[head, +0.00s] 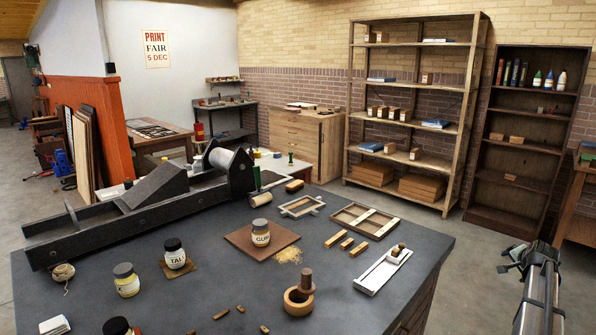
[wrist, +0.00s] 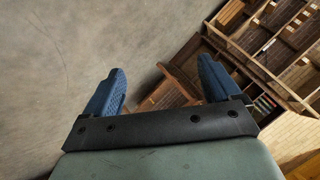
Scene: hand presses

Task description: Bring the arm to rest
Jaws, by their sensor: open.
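My gripper (head: 510,260) shows at the right edge in the head view, at the end of my arm, over the floor and to the right of the dark worktable (head: 330,290). It is clear of the table and touches nothing that I can see. In the wrist view my gripper (wrist: 160,85) has its two blue fingers spread wide apart. Nothing is between the fingertips; only floor and distant wooden furniture show beyond them.
Shelves (head: 415,110) and a dark bookcase (head: 525,140) stand behind. Floor (head: 450,260) between table and arm is clear.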

